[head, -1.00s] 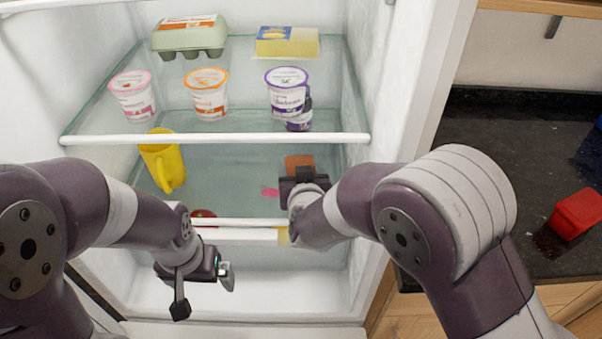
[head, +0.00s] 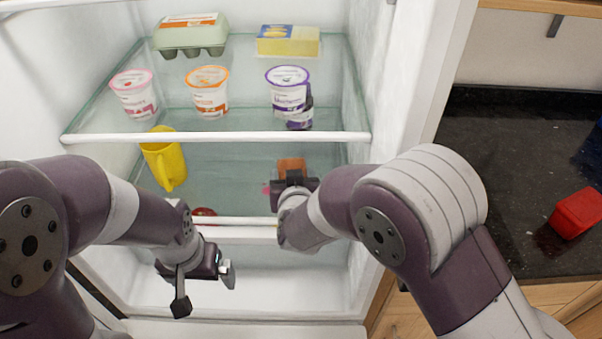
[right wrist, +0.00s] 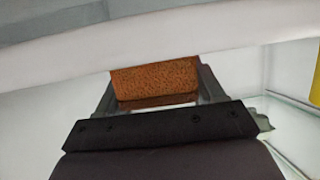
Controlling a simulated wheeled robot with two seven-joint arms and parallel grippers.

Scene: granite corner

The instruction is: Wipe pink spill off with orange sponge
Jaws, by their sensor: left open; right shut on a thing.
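The orange sponge (head: 291,164) is gripped by my right gripper (head: 293,176) over the fridge's lower glass shelf. In the right wrist view the sponge (right wrist: 155,80) sits between the two fingers (right wrist: 156,90). Part of the pink spill (head: 266,189) shows on the lower shelf, just left of the right gripper. The rest of it is hidden behind the gripper. Whether the sponge touches the shelf I cannot tell. My left gripper (head: 207,280) is open and empty in front of the fridge, below the shelf's front edge.
A yellow mug (head: 165,163) stands on the lower shelf at left, and a red item (head: 204,212) sits near its front edge. Yogurt cups (head: 208,93), an egg carton (head: 190,36) and a yellow box (head: 288,42) are on the upper shelf. A red container (head: 577,214) is on the counter at right.

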